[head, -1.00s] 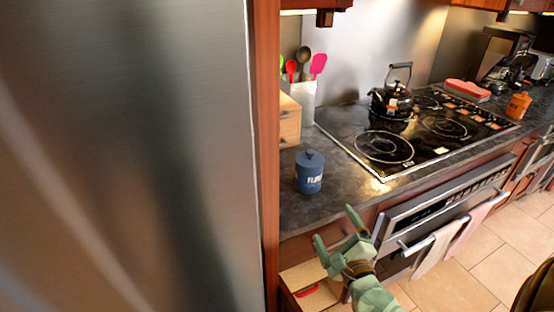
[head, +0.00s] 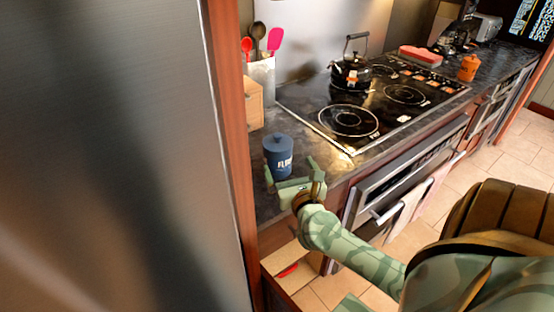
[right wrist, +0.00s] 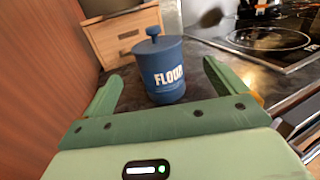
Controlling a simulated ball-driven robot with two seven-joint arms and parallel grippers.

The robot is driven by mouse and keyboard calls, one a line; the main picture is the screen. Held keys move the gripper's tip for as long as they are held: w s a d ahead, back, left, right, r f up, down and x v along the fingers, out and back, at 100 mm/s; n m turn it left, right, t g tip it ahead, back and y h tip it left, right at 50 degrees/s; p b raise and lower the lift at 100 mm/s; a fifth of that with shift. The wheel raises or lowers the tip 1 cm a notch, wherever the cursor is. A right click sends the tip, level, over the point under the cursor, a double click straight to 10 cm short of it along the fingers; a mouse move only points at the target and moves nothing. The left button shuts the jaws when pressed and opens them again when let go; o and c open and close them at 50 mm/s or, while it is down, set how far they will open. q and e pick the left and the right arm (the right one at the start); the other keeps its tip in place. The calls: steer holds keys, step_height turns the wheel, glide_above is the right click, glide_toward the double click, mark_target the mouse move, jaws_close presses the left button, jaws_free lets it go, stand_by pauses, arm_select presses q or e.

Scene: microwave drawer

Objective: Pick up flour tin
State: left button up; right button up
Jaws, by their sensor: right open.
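The blue flour tin (head: 278,154) stands upright on the dark counter, left of the cooktop, with its knobbed lid on. In the right wrist view the tin (right wrist: 163,72) shows its white FLOUR lettering. My right gripper (head: 292,172) is open at the counter's front edge, just in front of the tin. In the right wrist view its two fingers (right wrist: 160,88) are spread to either side, and the tin stands ahead of and between them, slightly beyond the fingertips. The jaws are empty. My left gripper is not in view.
A tall wooden panel and steel surface (head: 110,150) stand close on the left. A wooden box (head: 252,104) and utensil holder (head: 262,75) are behind the tin. A black kettle (head: 351,72) sits on the cooktop (head: 380,115). An open drawer (head: 292,265) lies below the counter.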

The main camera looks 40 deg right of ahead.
mark_target(283, 154)
steer(key=x, duration=0.8)
steer(key=b+x, duration=0.1)
steer(key=x, duration=0.2)
steer(key=shift+w+a+f, duration=0.1)
steer(key=shift+w+f, duration=0.1)
steer(key=shift+f, duration=0.05)
steer(key=shift+s, duration=0.1)
steer(key=shift+c, duration=0.7)
steer(key=c, duration=1)
